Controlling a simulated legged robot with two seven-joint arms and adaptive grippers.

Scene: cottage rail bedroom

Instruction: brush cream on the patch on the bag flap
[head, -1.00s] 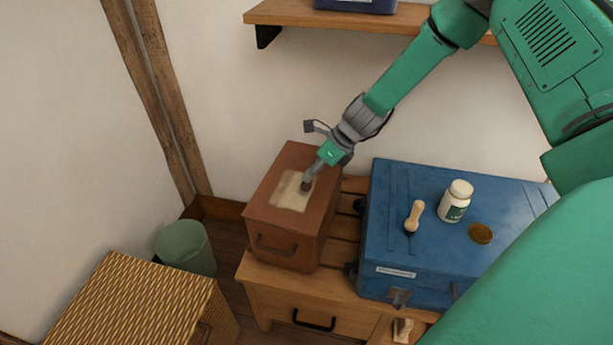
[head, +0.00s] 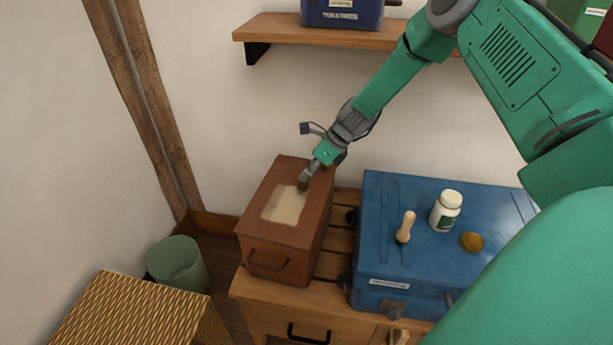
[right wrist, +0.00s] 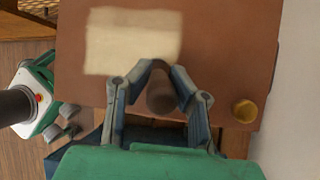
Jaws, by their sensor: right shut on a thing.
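A brown box-shaped bag (head: 256,235) stands on the wooden bench, and its flap is the flat top. A pale cream patch (head: 284,206) lies on the flap; it also shows in the right wrist view (right wrist: 130,40). My right gripper (head: 308,175) is above the flap's far right part, shut on a dark brown brush (right wrist: 162,92). The brush's dark end (head: 303,185) is at the patch's far right corner; I cannot tell whether it touches. The gripper hides part of the brush.
A blue case (head: 385,265) stands right of the bag, bearing a wooden-handled brush (head: 406,226), a white jar (head: 446,211) and an amber lid (head: 472,241). A wall shelf (head: 280,30) is above. A green bin (head: 178,264) and wicker box (head: 130,310) stand left.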

